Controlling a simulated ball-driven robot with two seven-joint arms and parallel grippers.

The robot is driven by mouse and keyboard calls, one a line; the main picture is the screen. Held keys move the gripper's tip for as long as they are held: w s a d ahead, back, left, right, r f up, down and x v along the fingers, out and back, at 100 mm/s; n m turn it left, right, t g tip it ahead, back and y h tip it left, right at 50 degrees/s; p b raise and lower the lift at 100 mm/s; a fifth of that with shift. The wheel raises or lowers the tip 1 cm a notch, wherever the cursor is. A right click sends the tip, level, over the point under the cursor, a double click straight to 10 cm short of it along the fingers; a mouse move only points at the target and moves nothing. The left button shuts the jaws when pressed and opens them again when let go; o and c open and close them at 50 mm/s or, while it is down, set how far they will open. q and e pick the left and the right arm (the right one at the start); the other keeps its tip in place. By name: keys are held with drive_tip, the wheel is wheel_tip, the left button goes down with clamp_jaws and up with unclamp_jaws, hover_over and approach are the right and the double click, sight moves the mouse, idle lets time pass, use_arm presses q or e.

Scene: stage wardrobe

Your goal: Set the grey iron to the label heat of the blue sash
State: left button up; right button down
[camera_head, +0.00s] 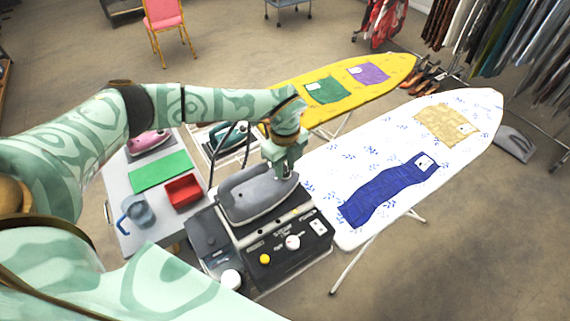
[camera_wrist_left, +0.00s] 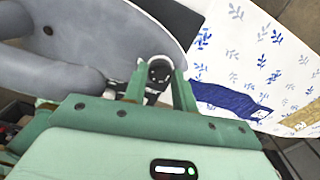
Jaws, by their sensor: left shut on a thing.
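My left gripper (camera_head: 284,172) is at the iron's far right end. In the left wrist view its fingers (camera_wrist_left: 160,82) are shut around a small round part beside the iron's grey body (camera_wrist_left: 110,28); I cannot tell which part. The blue sash (camera_head: 385,190) lies on the white patterned ironing board, with a white label (camera_head: 425,162) at its upper end, too small to read. My right gripper is not in view.
A yellow board (camera_head: 395,72) with green and purple cloths stands behind. The white board (camera_head: 465,110) also carries a tan cloth (camera_head: 447,121). A side table holds a red box (camera_head: 183,192), a blue jug (camera_head: 138,213) and a pink iron (camera_head: 149,140).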

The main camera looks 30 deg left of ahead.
sight(285, 170)
use_arm(q)
drive_tip(key=m+p, duration=0.1)
drive_tip(key=m, duration=0.4)
drive_tip(key=shift+r+m, duration=0.1)
drive_tip(key=shift+m, duration=0.3)
drive_tip(key=m, duration=0.5)
drive_tip(key=shift+m, duration=0.3)
drive_tip(key=o, duration=1)
drive_tip(key=shift+c, duration=0.2)
wheel_tip(285, 170, up, 16)
drive_tip(key=b, duration=0.1)
drive_tip(key=shift+b, duration=0.3)
